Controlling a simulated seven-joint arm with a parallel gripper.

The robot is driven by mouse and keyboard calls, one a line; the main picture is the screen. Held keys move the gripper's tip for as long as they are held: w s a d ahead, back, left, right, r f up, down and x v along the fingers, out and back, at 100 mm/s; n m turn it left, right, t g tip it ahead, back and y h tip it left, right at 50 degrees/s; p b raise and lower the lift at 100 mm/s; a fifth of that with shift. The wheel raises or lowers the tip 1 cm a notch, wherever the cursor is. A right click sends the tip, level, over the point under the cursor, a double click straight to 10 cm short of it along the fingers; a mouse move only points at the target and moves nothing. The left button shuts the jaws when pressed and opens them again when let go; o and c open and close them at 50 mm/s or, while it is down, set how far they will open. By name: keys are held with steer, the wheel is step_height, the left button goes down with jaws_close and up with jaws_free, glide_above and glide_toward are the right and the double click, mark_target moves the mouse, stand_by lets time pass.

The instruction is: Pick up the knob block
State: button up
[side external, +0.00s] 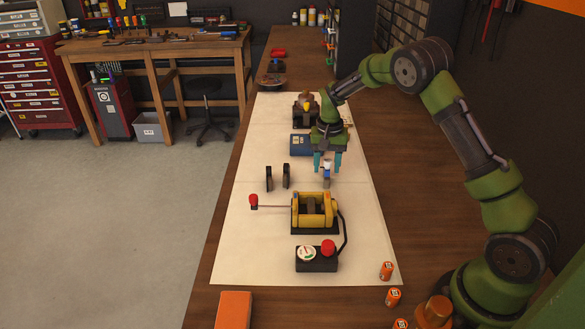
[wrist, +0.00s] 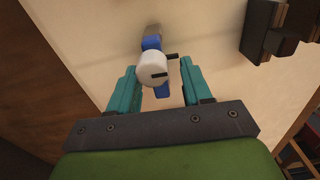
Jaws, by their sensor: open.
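The knob block, a blue upright piece with a white round knob (wrist: 152,68), shows in the wrist view between my fingers. In the side view, the small blue and white knob block (side external: 327,173) stands on the pale mat (side external: 250,240), partly hidden by my fingers. My gripper (side external: 328,162) is above it with its two teal fingers apart, one on each side of the knob. In the wrist view, my gripper (wrist: 158,80) is open around the block. I cannot tell whether either finger touches it.
A yellow mechanism (side external: 299,214) with a red-ended lever stands nearer the camera. Two thin black plates (side external: 268,178) stand to the left. A blue box (side external: 300,145) is close behind my gripper.

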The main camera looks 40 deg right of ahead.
step_height(320, 180, down, 2)
steer(key=shift+f, duration=0.1)
steer(key=shift+c, duration=0.2)
jaws_close()
steer(key=shift+r, duration=0.25)
